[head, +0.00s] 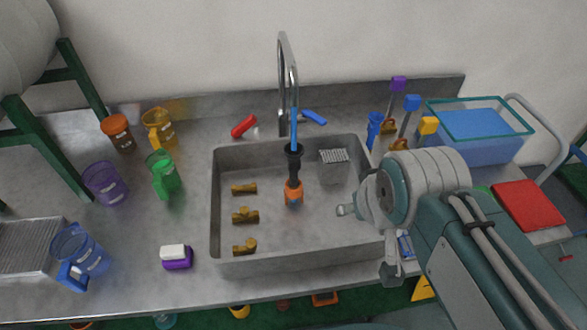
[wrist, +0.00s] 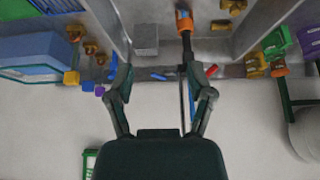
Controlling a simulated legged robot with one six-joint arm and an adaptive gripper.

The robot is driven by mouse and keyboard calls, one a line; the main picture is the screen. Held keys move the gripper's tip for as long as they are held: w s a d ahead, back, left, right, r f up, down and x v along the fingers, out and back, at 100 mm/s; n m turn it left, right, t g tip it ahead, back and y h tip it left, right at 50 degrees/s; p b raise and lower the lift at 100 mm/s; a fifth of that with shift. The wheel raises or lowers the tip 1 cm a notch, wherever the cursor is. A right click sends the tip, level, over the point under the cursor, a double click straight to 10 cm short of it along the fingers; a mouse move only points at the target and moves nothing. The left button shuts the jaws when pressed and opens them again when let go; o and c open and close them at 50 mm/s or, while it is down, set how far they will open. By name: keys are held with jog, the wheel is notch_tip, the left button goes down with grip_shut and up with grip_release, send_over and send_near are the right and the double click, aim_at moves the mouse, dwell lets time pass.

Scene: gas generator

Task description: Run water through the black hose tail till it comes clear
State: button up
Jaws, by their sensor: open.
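The black hose tail (head: 293,166) stands roughly upright in the sink (head: 330,235), under the tall curved faucet (head: 284,75). It has a flared black top and an orange collar (head: 293,190). A blue stream (head: 294,128) runs from the spout into its top, and blue shows below the collar. I cannot tell how clear the water is. The hose tail also shows in the wrist view (wrist: 187,46). A red lever (head: 243,126) and a blue lever (head: 313,117) flank the faucet. My gripper (wrist: 160,76) is open and empty, over the sink's right side, apart from the hose tail.
Several brass fittings (head: 245,215) lie in the sink's left part. Coloured jugs, such as the green one (head: 164,172), stand on the left counter. A purple-and-white block (head: 177,257) lies near the front. A blue-filled tank (head: 478,130) and a red board (head: 529,205) are at right.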

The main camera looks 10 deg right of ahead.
dwell(0.4)
jog(key=w+r+n, duration=0.2)
jog(key=w+r, duration=0.1)
jog(key=w, duration=0.5)
jog(key=n+g+y, duration=0.2)
jog(key=n+y, duration=0.1)
jog(key=n, duration=0.2)
send_over(321, 119)
jog(key=s+d, duration=0.3)
jog(key=s, duration=0.1)
notch_tip(321, 119, down, 7)
jog(key=x, duration=1)
jog(key=shift+w+a, duration=0.15)
jog(key=shift+w, duration=0.05)
grip_shut()
